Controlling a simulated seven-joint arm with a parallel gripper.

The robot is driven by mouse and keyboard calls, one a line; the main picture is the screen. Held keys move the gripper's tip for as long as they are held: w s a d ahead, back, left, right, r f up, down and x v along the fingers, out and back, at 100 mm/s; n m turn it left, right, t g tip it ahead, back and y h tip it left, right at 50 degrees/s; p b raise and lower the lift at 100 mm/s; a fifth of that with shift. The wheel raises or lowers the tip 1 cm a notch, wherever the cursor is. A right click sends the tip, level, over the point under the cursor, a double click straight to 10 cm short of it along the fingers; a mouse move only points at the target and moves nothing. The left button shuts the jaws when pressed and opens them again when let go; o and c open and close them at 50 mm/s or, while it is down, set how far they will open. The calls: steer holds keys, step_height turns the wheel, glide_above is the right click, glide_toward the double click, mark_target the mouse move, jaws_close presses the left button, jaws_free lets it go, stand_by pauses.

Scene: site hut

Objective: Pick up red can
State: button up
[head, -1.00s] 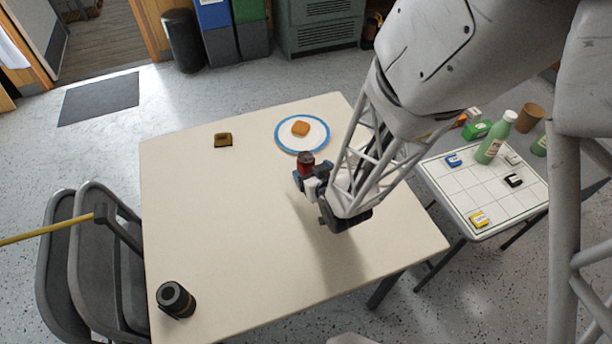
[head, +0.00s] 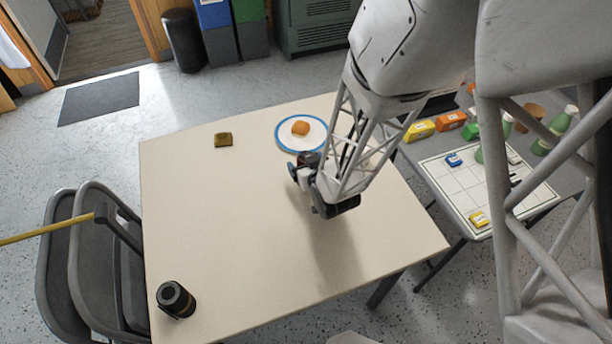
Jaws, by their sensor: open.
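My gripper (head: 300,173) is low over the far half of the cream table (head: 230,220), just in front of the blue-rimmed plate. It is open. I cannot make out the red can now; the gripper and arm cover the spot where it showed a second ago. Whether the can stands between the fingers or behind them cannot be told from this view.
A blue-rimmed white plate (head: 284,133) holds an orange-brown piece of food (head: 300,128). A small brown block (head: 223,139) lies left of it. A black cylinder (head: 176,300) stands at the near left corner. A side table (head: 455,185) carries several items. The table's middle is clear.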

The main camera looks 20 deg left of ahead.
stand_by(0.6)
steer(key=c, duration=1.2)
